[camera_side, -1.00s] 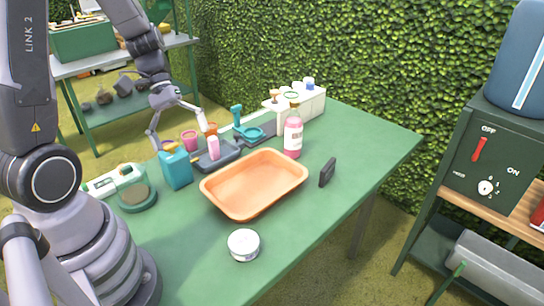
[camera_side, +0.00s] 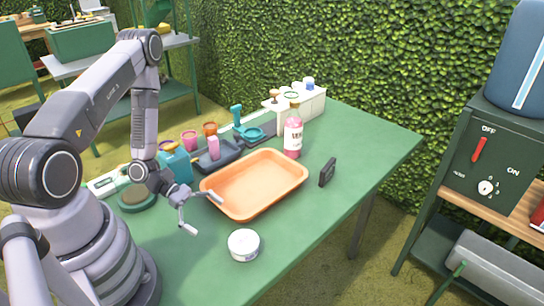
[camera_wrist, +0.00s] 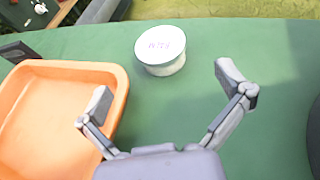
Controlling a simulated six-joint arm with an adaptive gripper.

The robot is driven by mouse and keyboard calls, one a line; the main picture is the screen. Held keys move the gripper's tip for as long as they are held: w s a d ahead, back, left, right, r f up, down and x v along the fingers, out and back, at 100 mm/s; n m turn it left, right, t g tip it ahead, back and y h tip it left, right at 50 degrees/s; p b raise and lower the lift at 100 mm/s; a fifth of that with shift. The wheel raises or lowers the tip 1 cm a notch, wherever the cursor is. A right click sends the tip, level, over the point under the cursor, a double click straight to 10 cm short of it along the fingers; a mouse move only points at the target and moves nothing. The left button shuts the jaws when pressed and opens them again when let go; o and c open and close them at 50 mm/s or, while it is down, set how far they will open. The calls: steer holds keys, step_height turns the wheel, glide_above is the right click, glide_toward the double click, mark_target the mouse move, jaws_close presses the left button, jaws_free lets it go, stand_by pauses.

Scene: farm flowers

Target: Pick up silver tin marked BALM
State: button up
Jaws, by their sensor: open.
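The silver tin (camera_side: 244,244) is a short round can with a pale lid, standing upright on the green table near its front edge. In the wrist view the tin (camera_wrist: 160,46) shows dark lettering on its lid, upside down and hard to read. My gripper (camera_side: 205,213) is open and empty, above the table to the left of the tin. In the wrist view my gripper (camera_wrist: 164,88) has its fingers spread wide, with the tin beyond the fingertips and apart from them.
An orange tray (camera_side: 236,207) lies right beside my gripper. A small black block (camera_side: 327,172) and a pink bottle (camera_side: 293,133) stand beyond it. A teal bottle (camera_side: 178,166) is behind my wrist. The table around the tin is clear.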

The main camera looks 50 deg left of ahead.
mark_target(243, 240)
steer(key=x, duration=0.9)
steer(key=shift+w+a+f, duration=0.1)
steer(key=shift+f, duration=0.05)
steer(key=shift+c, duration=0.3)
steer(key=c, duration=1)
steer(key=shift+c, duration=0.2)
